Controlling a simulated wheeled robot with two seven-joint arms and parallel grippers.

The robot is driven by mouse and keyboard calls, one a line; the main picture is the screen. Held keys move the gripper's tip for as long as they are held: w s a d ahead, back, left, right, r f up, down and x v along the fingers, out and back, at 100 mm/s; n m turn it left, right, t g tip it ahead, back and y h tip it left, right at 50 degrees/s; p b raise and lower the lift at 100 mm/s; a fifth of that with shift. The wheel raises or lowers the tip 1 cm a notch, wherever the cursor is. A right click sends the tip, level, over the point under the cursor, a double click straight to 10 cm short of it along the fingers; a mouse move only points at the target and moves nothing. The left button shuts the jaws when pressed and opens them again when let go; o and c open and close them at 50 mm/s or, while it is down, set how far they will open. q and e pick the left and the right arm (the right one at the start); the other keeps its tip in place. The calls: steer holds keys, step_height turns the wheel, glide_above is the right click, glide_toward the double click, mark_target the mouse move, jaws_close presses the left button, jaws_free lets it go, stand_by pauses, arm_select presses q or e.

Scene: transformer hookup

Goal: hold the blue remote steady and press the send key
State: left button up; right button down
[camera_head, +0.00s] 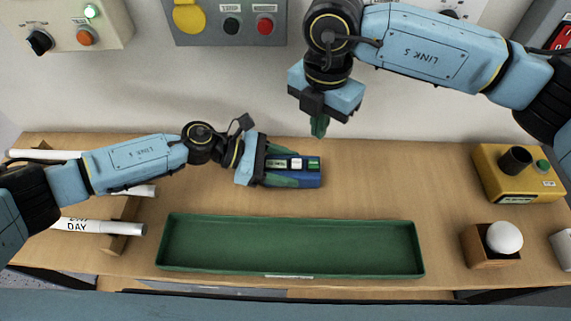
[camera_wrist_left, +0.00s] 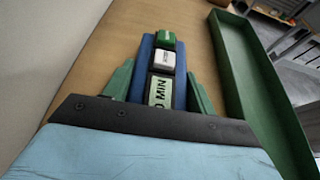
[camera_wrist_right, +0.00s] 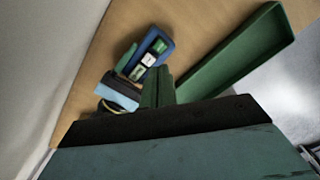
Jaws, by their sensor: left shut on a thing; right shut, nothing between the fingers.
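The blue remote (camera_head: 308,180) is at the back middle of the table, its keys facing up. It carries a small display, a white key and a green key (camera_head: 312,164); the key labels are too small to read surely. My left gripper (camera_head: 292,172) is shut on the remote from the left, one green finger along each side. In the left wrist view the remote (camera_wrist_left: 146,60) points away between the fingers. My right gripper (camera_head: 318,126) is shut and empty, above and behind the remote, apart from it. In the right wrist view its fingertips (camera_wrist_right: 158,84) show beside the remote (camera_wrist_right: 160,44).
An empty green tray (camera_head: 290,272) lies in front of the remote. White rolls (camera_head: 90,226) rest on a wooden rack at left. A yellow box (camera_head: 500,184) and a white ball on a wooden block (camera_head: 480,252) stand at right. Control panels (camera_head: 230,40) hang on the wall.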

mark_target(313, 164)
steer(key=m+t+y, duration=0.1)
steer(key=y, duration=0.2)
steer(key=m+t+y, duration=0.1)
steer(key=m+y, duration=0.1)
steer(key=y, duration=0.1)
steer(key=d+r+m+y, duration=0.1)
steer(key=m+y, duration=0.1)
steer(key=shift+s+d+t+y, duration=0.1)
steer(key=shift+t+y, duration=0.3)
steer(key=shift+f, duration=4.4)
steer(key=shift+f, duration=0.4)
